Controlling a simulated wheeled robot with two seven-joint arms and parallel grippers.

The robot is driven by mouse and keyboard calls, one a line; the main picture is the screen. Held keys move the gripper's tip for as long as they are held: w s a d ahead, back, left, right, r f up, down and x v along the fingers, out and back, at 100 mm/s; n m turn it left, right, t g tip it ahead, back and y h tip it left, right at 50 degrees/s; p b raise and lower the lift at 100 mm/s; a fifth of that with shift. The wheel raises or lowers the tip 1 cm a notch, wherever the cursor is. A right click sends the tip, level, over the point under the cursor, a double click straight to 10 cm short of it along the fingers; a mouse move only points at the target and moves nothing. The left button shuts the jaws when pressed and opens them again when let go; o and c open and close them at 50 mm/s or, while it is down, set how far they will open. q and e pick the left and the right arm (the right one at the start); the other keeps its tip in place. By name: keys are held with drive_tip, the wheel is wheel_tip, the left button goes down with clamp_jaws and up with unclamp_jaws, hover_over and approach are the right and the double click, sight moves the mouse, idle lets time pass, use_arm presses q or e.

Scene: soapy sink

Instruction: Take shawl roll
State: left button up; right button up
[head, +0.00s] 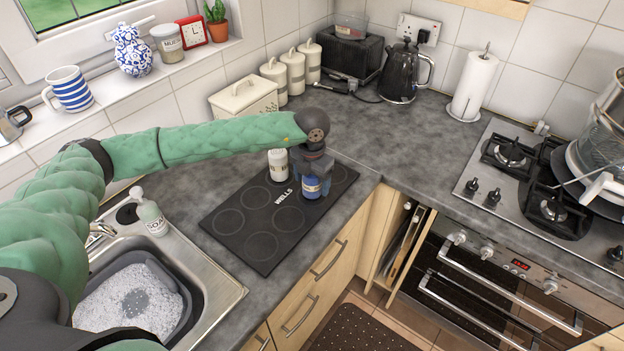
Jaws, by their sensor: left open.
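A white paper roll (475,88) stands upright on its holder on the back counter, between the kettle and the hob. It is the only roll I can make out, and I see no shawl. My left arm reaches in from the left, and my left gripper (314,174) points down over the black tray, open around or just above a blue canister (312,188). The fingers partly hide that canister, and I cannot tell whether they touch it. The gripper is well left of and nearer than the roll. My right gripper is out of view.
A white canister (278,165) stands beside the gripper on the black tray (262,246). A black kettle (400,75) stands left of the roll. The gas hob (535,185) with a large pot is at right. The soapy sink (205,270) is at lower left. Counter between tray and roll is clear.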

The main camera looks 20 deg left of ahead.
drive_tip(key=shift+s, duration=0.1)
use_arm(q)
drive_tip(key=c, duration=1.2)
drive_tip(key=shift+o, duration=0.2)
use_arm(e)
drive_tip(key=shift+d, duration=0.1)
